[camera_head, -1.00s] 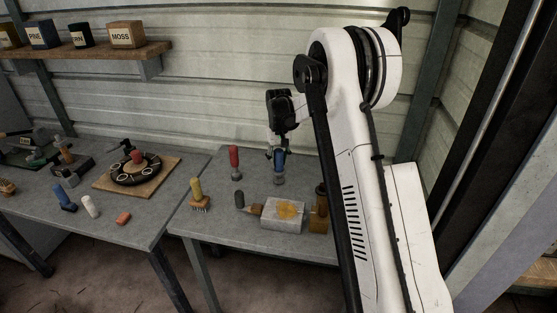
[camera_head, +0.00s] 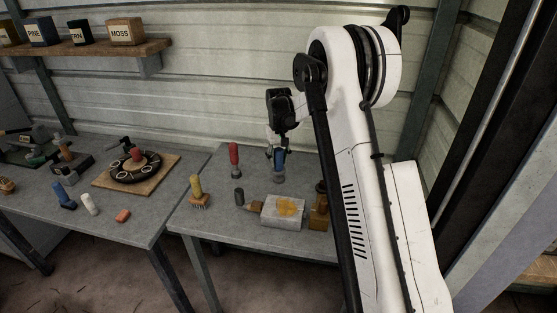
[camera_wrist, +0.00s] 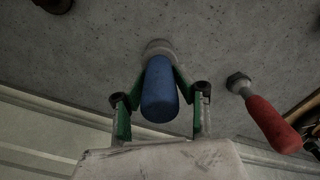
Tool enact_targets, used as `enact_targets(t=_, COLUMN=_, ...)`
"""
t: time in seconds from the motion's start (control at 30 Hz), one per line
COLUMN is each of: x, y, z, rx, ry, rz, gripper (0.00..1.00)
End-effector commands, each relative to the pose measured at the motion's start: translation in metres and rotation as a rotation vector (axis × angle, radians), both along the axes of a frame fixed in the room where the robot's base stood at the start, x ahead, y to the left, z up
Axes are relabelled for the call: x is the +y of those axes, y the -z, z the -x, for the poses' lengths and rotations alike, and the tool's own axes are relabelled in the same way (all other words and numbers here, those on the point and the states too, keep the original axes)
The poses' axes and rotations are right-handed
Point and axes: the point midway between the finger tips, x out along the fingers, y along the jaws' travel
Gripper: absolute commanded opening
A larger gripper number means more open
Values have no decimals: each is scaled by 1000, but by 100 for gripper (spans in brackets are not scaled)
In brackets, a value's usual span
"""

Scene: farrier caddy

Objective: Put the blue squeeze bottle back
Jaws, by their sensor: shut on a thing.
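The blue squeeze bottle (camera_head: 279,160) is a rounded blue cylinder with a pale grey lower end, upright at the back of the right table (camera_head: 225,225). My gripper (camera_head: 276,154) is shut around it from above. In the wrist view the blue body (camera_wrist: 159,92) sits between the green-sided fingers of my gripper (camera_wrist: 160,90). Its grey end points to the table, but I cannot tell whether it touches. A black ring-shaped holder (camera_head: 135,170) with round pale spots and a red knob lies on a wooden board on the left table.
A red-handled tool (camera_head: 234,156) stands close left of the bottle. A yellow-handled brush (camera_head: 197,190), a dark grey cylinder (camera_head: 239,198), a grey block with a yellow-orange patch (camera_head: 283,211) and a brown bottle (camera_head: 319,210) stand nearer. Another blue item (camera_head: 63,195) is on the left table.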

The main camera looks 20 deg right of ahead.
Motion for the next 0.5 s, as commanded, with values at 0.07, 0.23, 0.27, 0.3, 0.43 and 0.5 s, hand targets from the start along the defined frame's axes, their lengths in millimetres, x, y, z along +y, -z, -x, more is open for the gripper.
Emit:
enact_targets(t=0.07, x=0, y=1, z=0, rx=0, ry=0, rz=0, gripper=0)
enact_targets(t=0.23, x=0, y=2, z=0, rx=0, ry=0, rz=0, gripper=33)
enact_targets(t=0.27, x=0, y=2, z=0, rx=0, ry=0, rz=0, gripper=37)
enact_targets(t=0.3, x=0, y=2, z=0, rx=0, ry=0, rz=0, gripper=43)
enact_targets(t=0.43, x=0, y=2, z=0, rx=0, ry=0, rz=0, gripper=51)
enact_targets(t=0.5, x=0, y=2, z=0, rx=0, ry=0, rz=0, gripper=51)
